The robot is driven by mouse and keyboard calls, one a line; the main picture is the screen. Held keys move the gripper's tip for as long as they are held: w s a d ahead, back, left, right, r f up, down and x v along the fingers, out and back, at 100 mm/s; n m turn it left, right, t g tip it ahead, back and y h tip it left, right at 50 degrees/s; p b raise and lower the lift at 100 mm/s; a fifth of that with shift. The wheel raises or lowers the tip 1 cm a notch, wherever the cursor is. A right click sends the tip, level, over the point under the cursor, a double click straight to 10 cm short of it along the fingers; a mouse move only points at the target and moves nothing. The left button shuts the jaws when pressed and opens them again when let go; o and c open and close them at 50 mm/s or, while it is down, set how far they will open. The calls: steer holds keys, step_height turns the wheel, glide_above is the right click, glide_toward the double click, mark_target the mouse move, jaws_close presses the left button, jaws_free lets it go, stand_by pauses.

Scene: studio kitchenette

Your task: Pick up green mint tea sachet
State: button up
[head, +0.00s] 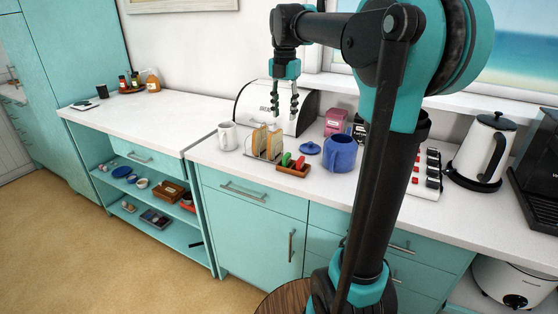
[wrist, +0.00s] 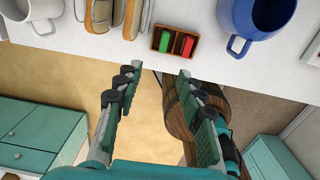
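The green mint tea sachet (head: 286,158) stands beside a red sachet (head: 300,162) in a small brown wooden holder (head: 293,172) on the white counter. In the wrist view the green sachet (wrist: 165,41) is on the left and the red one (wrist: 187,46) on the right of the holder (wrist: 172,54). My gripper (head: 284,108) is in the air above the counter, near the toast rack. In the wrist view my gripper (wrist: 157,80) is open, with nothing between its fingers. The sachets lie beyond its fingertips, apart from them.
A rack with bread slices (head: 266,142) stands just left of the holder. A white mug (head: 227,136) and bread bin (head: 278,104) stand farther left and back. The counter's front edge is close.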

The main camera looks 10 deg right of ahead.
glide_above(286, 156)
steer(key=f, duration=1.1)
steer(key=shift+w+a+f, duration=0.1)
steer(key=shift+w+a, duration=0.15)
steer(key=shift+w, duration=0.15)
steer(key=shift+s+d+f, duration=0.15)
steer(key=shift+f, duration=1.25)
steer(key=shift+s+d+f, duration=0.1)
steer(key=shift+f, duration=1.25)
steer(key=c, duration=0.8)
